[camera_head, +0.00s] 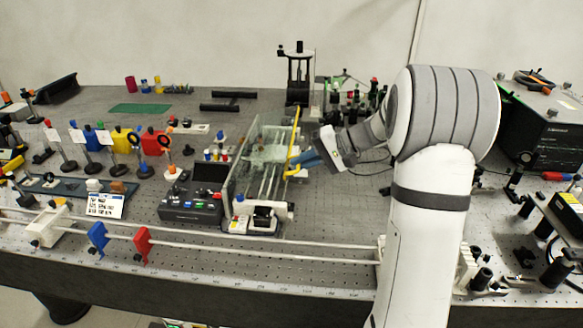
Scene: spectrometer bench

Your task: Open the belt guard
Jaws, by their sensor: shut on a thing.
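The belt guard appears to be the clear panelled cover (243,172) at the middle of the bench. A yellow bar (295,132) runs up its right side. My gripper (298,163), with blue fingers, reaches in from the right and is shut on the yellow bar near its lower part. My fingers hide part of the bar. Through the clear panel I see pale rods and a plate. I cannot tell how far the guard is open.
A dark control box (192,205) stands left of the guard, and a white-and-black device (258,217) sits in front. A black instrument (548,120) stands at right.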

